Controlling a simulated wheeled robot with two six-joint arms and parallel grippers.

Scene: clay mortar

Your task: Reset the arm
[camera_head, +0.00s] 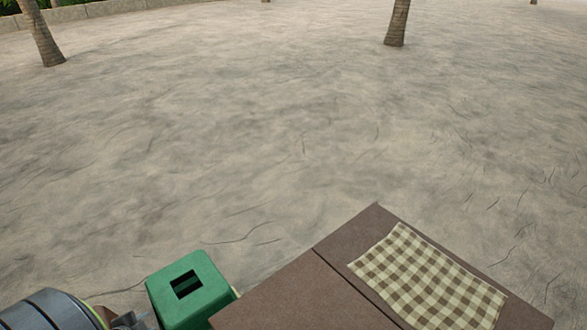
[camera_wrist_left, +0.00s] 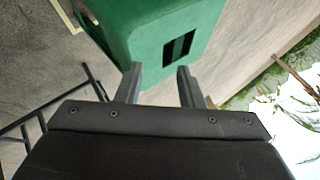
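My left gripper (camera_wrist_left: 158,85) is open in the left wrist view, with its two dark fingers apart and nothing seen between them. A green bin (camera_head: 190,289) with a dark square opening in its top stands beyond the fingertips; it also shows in the left wrist view (camera_wrist_left: 140,30). In the head view my left arm comes in at the lower left corner, just left of the bin, and its fingers cannot be made out there. I cannot tell whether the fingertips touch the bin. My right gripper is in neither view.
A brown table (camera_head: 290,295) stands right of the bin, with a checked cloth (camera_head: 428,280) on it. Sandy ground (camera_head: 250,130) lies open beyond. Palm trunks (camera_head: 397,22) and a low stone wall (camera_head: 95,10) are far back.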

